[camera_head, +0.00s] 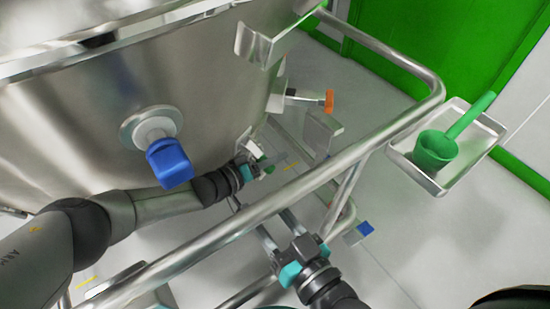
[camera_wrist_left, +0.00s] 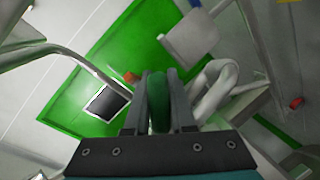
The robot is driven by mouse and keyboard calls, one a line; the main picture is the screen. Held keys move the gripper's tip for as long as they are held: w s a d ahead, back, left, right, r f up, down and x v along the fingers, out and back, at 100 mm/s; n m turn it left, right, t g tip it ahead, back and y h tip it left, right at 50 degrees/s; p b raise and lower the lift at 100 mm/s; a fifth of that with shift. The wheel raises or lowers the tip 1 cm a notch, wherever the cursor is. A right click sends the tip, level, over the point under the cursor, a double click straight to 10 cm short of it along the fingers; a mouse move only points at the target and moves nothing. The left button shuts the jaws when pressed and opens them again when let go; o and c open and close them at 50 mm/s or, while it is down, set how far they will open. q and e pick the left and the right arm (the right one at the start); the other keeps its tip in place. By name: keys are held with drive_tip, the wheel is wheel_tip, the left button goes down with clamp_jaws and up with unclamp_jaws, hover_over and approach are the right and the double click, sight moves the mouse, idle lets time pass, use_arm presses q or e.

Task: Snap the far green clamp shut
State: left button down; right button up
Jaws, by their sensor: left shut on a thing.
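The far green clamp (camera_head: 253,148) is low on the steel vessel's side, partly hidden by my left gripper. My left gripper (camera_head: 265,168) reaches in from the left and is shut on the clamp's green handle. In the left wrist view, the green handle (camera_wrist_left: 158,103) stands between the two grey fingers. My right gripper (camera_head: 274,232) is by the steel rail at the lower middle. Its fingers are apart, with nothing seen between them.
The steel vessel (camera_head: 70,125) fills the upper left, with a blue knob (camera_head: 168,161) on it. An orange handle (camera_head: 329,101) sticks out further right. A tubular rail (camera_head: 310,178) crosses in front. A tray (camera_head: 434,186) at right holds a green scoop (camera_head: 437,149).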

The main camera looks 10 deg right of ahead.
idle(0.9)
use_arm(q)
drive_tip(key=shift+s+d+r+n+h, duration=0.25)
drive_tip(key=shift+r+n+h, duration=0.3)
drive_tip(key=shift+n, duration=0.4)
drive_tip(key=shift+s+d+r+n+h, duration=0.2)
drive_tip(key=shift+r+n+h, duration=0.2)
drive_tip(key=shift+r+n, duration=0.45)
drive_tip(key=shift+s+d+r+n+h, duration=0.2)
drive_tip(key=shift+r+n+h, duration=0.3)
drive_tip(key=shift+n, duration=0.5)
drive_tip(key=shift+r, duration=0.15)
drive_tip(key=c, duration=0.8)
unclamp_jaws()
drive_tip(key=shift+o, duration=0.2)
drive_tip(key=shift+a, duration=0.15)
